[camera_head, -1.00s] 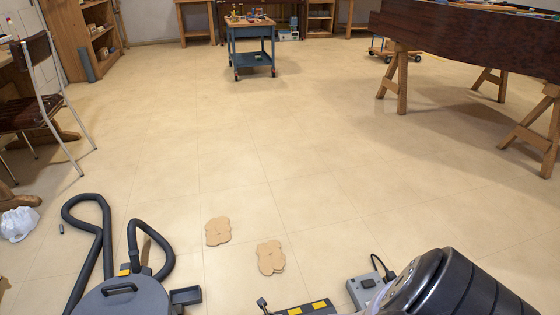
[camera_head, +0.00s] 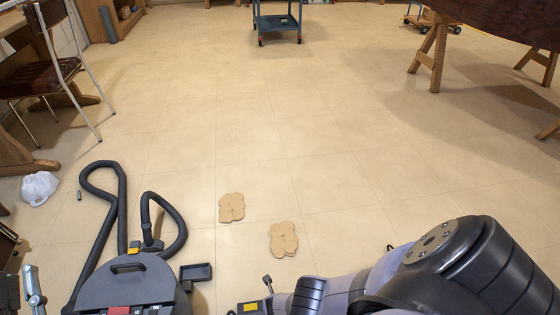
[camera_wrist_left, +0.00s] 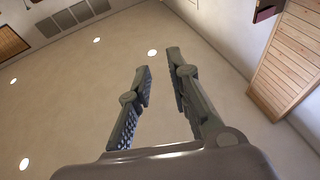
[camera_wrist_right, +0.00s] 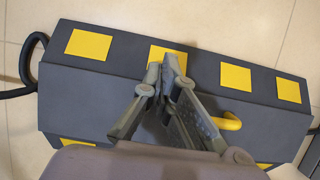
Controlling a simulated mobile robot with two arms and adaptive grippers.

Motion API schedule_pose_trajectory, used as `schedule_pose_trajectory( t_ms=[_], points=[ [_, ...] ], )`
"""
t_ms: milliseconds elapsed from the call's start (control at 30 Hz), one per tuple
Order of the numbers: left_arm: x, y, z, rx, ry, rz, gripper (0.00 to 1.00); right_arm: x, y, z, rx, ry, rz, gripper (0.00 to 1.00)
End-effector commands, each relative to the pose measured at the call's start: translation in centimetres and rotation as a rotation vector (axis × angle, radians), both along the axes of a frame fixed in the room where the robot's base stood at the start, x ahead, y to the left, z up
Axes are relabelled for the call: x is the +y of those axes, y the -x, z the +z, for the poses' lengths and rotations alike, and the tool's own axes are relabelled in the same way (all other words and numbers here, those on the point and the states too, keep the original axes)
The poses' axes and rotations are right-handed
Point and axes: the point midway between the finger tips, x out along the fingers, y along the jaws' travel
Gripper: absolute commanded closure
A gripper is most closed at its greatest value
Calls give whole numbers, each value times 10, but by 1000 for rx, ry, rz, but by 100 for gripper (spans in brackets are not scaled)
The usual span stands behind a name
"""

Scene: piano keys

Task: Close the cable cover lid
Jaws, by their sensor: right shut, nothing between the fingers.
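The dark grey cable cover (camera_wrist_right: 200,78) with yellow squares lies on the floor in the right wrist view. A yellow curved piece (camera_wrist_right: 229,122) shows on it, partly behind my fingers. I cannot tell how far the lid stands open. My right gripper (camera_wrist_right: 162,66) is shut and empty, in front of the cover; contact cannot be told. In the head view only an end of the cover (camera_head: 250,308) shows at the bottom edge; my right arm hides much of that area. My left gripper (camera_wrist_left: 158,60) is open and empty, pointing toward the ceiling.
A vacuum cleaner (camera_head: 128,286) with a black hose stands at the lower left. Two cork-coloured pieces (camera_head: 231,207) (camera_head: 284,239) lie on the floor. The middle floor is clear.

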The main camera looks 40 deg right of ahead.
Motion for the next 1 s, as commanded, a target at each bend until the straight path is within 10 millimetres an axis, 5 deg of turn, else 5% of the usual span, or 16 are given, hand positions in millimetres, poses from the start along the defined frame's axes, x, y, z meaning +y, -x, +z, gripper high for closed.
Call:
schedule_pose_trajectory(
  t_ms=[633,1000],
  points=[
    [0,-2,-6,38,-10,2,82,0,2,2,4,-4,-1,100],
    [9,-5,-69,383,-101,23,82,-3,6,17,4,-4,-3,100]
  ],
)
